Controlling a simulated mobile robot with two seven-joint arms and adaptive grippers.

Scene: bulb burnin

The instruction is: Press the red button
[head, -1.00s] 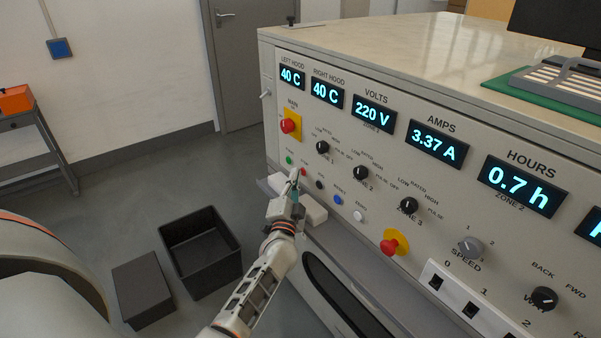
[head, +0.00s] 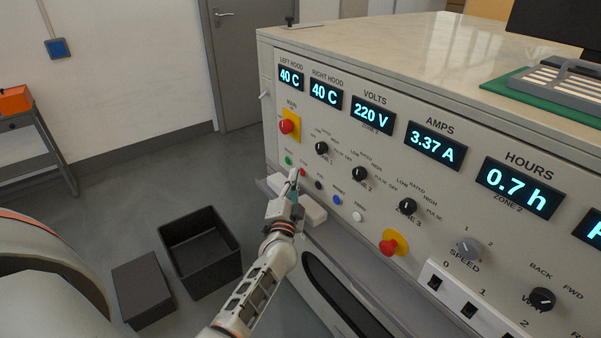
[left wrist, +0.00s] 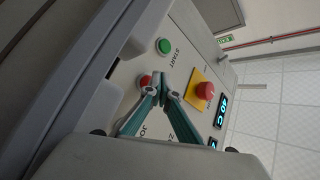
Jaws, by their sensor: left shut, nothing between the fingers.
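The small red button (head: 303,172) is in the lower row of the cabinet's front panel, to the right of the green start button (head: 288,160). In the left wrist view the red button (left wrist: 145,80) is partly covered by my fingertips, and the green button (left wrist: 164,46) is clear. My left gripper (head: 293,176) is shut and empty, with its tips (left wrist: 158,93) right at the red button. I cannot tell whether they touch it. A larger red mushroom knob (head: 287,127) on a yellow plate sits above. My right gripper is not in view.
Black, blue (head: 338,200) and white (head: 357,217) buttons continue the row. A second red mushroom knob (head: 390,246) sits lower right. A ledge (head: 312,210) juts out under the panel. A black bin (head: 170,243) stands on the floor, left of the arm.

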